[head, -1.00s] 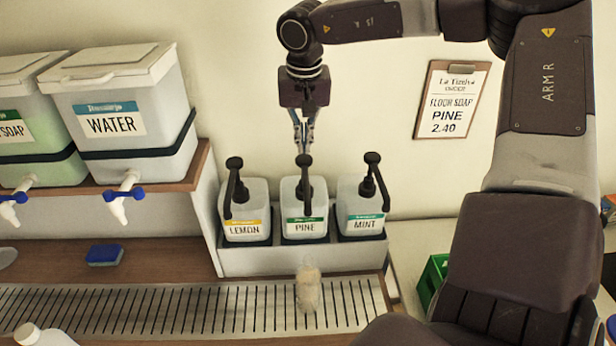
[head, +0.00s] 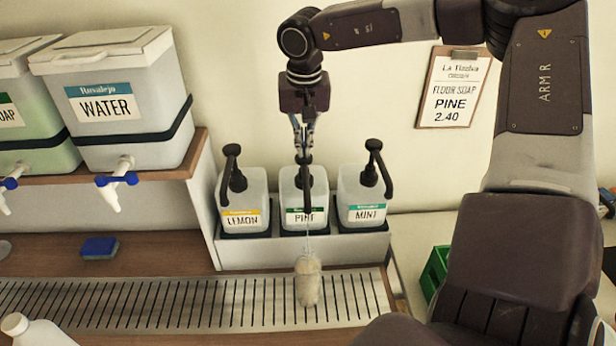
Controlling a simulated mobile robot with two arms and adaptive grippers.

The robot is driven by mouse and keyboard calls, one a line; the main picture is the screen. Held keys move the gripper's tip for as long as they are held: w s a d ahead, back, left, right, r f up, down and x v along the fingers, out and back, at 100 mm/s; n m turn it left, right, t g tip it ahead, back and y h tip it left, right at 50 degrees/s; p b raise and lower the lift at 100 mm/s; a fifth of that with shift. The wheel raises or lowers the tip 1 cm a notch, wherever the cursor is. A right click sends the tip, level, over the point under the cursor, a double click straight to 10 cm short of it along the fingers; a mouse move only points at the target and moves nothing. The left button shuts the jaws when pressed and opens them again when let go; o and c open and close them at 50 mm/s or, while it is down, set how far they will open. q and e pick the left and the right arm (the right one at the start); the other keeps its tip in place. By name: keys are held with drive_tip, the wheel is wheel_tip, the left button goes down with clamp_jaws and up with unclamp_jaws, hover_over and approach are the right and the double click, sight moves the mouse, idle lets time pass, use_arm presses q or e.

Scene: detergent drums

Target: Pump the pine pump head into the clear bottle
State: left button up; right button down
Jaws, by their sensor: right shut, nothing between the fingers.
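The pine pump head (head: 305,178) is black and stands on the middle white dispenser, labelled PINE. It sits lower than the pump heads on either side. My right gripper (head: 304,152) is shut and empty, pointing down with its fingertips on top of the pine pump head. The clear bottle (head: 308,284) stands upright on the slatted drip tray, in front of the pine dispenser and under its spout. It looks pale beige inside; its fill level is hard to tell. A faint thin streak shows between spout and bottle. My left gripper is not in view.
The lemon dispenser (head: 244,205) and mint dispenser (head: 362,203) flank the pine one closely. The drip tray (head: 150,303) is clear left of the bottle. A blue sponge (head: 99,248), white bottle (head: 38,332) and WATER tank (head: 120,95) are at left; a price clipboard (head: 454,88) hangs at right.

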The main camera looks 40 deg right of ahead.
drive_tip(key=shift+s+f, duration=0.1)
drive_tip(key=shift+f, duration=0.5)
drive_tip(key=shift+r, duration=0.1)
drive_tip(key=shift+w+d+p+v, duration=0.15)
drive_tip(key=shift+p+v, duration=0.5)
drive_tip(key=shift+v, duration=0.3)
drive_tip(key=shift+w+d+p+v, duration=0.15)
drive_tip(key=shift+p+v, duration=0.45)
drive_tip(key=shift+v, duration=0.35)
drive_tip(key=shift+w+d+p+v, duration=0.1)
drive_tip(key=shift+w+p+v, duration=0.05)
drive_tip(key=shift+p+v, duration=0.65)
drive_tip(key=shift+r, duration=0.25)
drive_tip(key=w+p+v, duration=0.1)
drive_tip(key=p+v, duration=0.3)
drive_tip(key=v, duration=0.2)
drive_tip(key=shift+d, duration=0.4)
drive_tip(key=shift+r, duration=0.1)
